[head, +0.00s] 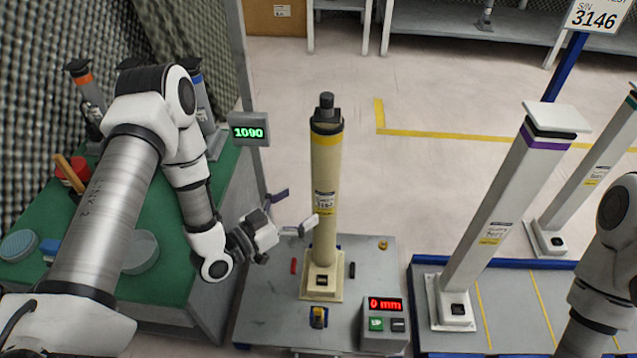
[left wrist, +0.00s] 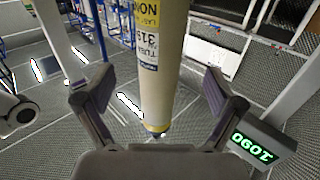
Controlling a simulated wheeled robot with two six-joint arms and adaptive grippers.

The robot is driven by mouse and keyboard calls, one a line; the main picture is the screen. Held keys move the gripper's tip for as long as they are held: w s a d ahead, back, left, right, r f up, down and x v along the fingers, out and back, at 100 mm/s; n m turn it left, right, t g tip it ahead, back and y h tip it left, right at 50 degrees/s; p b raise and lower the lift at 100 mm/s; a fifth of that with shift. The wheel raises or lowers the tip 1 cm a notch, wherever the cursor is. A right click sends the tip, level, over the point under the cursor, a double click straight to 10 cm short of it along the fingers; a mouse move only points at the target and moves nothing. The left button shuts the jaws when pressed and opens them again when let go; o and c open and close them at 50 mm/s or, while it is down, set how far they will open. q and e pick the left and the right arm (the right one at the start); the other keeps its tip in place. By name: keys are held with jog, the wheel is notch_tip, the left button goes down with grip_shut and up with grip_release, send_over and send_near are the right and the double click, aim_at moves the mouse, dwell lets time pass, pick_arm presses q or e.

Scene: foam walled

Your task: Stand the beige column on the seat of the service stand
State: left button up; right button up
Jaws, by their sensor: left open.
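The beige column (head: 326,190) stands upright with its square foot (head: 321,284) on the grey top of a low stand (head: 262,318), which looks like the service stand. It has a black cap, a yellow band and a label. I cannot tell a separate seat under the foot. My left gripper (head: 298,208) is open at the column's left side, around mid-height. In the left wrist view the column (left wrist: 160,85) runs between the spread fingers (left wrist: 155,95), with space showing on both sides. My right arm shows at the right edge; its gripper is out of view.
A control box (head: 384,318) reading 0 mm sits at the stand's front right. A post display (head: 249,131) reads 1090. A green bench (head: 165,270) with tools is left. A blue-edged rack (head: 420,290) with a purple-banded white column (head: 497,215) is right.

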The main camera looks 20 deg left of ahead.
pick_arm(q)
jog(key=s+d+f+n+g+y, duration=0.1)
jog(key=s+f+g+y, duration=0.1)
jog(key=s+f+g, duration=0.3)
jog(key=s+f+n+g+y, duration=0.1)
jog(key=s+f+g+y, duration=0.15)
jog(key=f, duration=0.45)
jog(key=s+a+f+n+g+y, duration=0.1)
jog(key=s+f+n+g+y, duration=0.1)
jog(key=s, duration=0.7)
jog(key=s+a+f+n+g+y, duration=0.2)
jog(key=s+f+g, duration=0.2)
jog(key=s, duration=0.5)
jog(key=shift+s+a+g, duration=0.15)
jog(key=shift+s+g, duration=0.15)
jog(key=shift+g, duration=0.85)
jog(key=shift+f, duration=0.1)
